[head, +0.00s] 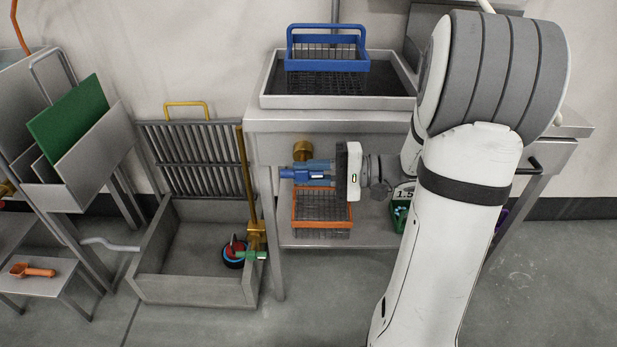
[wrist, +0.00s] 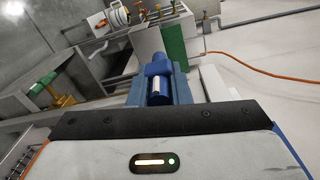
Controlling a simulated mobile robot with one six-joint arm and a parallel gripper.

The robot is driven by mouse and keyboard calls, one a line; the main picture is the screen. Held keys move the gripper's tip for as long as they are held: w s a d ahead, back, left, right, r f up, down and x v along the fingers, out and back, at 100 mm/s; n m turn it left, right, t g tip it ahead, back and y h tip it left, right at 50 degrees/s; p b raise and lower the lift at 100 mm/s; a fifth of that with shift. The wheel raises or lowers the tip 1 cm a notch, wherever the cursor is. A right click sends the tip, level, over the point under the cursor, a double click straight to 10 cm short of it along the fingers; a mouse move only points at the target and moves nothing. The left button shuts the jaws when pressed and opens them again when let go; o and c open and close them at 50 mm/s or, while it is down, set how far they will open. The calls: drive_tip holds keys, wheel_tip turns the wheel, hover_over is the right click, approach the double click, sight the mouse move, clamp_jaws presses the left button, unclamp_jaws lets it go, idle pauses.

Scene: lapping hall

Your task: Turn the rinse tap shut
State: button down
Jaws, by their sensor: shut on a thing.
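A tap with a round brass body (head: 303,149) sits under the front edge of the steel table. Its dark blue handle (head: 290,174) points left, roughly level, in the head view. My gripper (head: 318,174) comes from the right and is shut on this blue handle. In the wrist view the handle (wrist: 159,84) shows between my blue fingers, with a pale band on it. Part of the handle is hidden by the fingers. A second tap, a brass pipe with a green handle (head: 247,255), stands at the floor basin. No label shows which is the rinse tap.
The floor basin (head: 153,265) with a grey grate is left of the table. A blue basket (head: 327,37) stands in the tray on the table. The floor in front is clear.

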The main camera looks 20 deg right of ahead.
drive_tip(key=shift+y, duration=0.5)
drive_tip(key=c, duration=1.3)
unclamp_jaws()
drive_tip(key=shift+c, duration=0.2)
drive_tip(key=p+v, duration=0.2)
drive_tip(key=v, duration=0.5)
drive_tip(key=shift+s+d, duration=0.25)
drive_tip(key=shift+d, duration=0.1)
